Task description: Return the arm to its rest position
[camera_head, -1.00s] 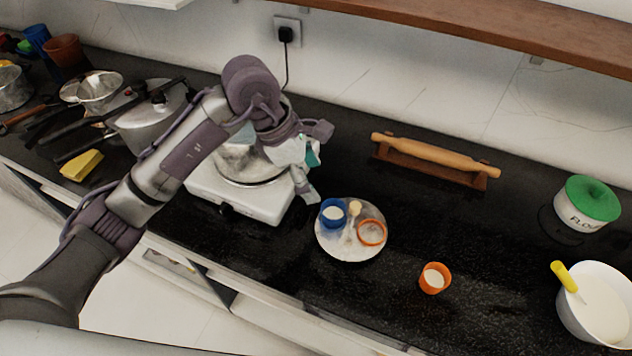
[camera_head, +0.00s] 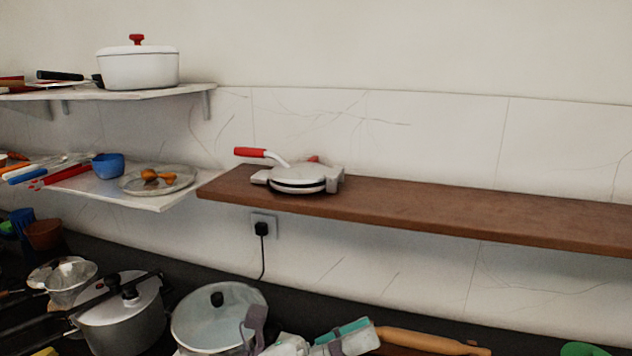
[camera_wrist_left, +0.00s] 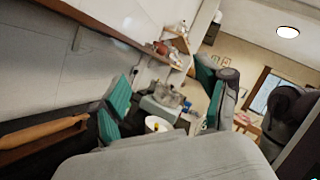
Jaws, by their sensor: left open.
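My left gripper (camera_head: 335,340) shows at the bottom edge of the head view, with its grey and teal fingers in front of the counter and left of the rolling pin (camera_head: 430,342). Most of the left arm is below the picture. In the left wrist view the left gripper (camera_wrist_left: 163,100) has its teal-padded fingers spread apart, with nothing held between them. My right gripper is not in view.
A lidded pan (camera_head: 205,315) and a grey pot (camera_head: 120,318) stand on the counter left of the gripper. A brown wall shelf (camera_head: 450,208) above holds a waffle-iron-like appliance (camera_head: 300,178). A white pot (camera_head: 138,70) sits on the upper left shelf.

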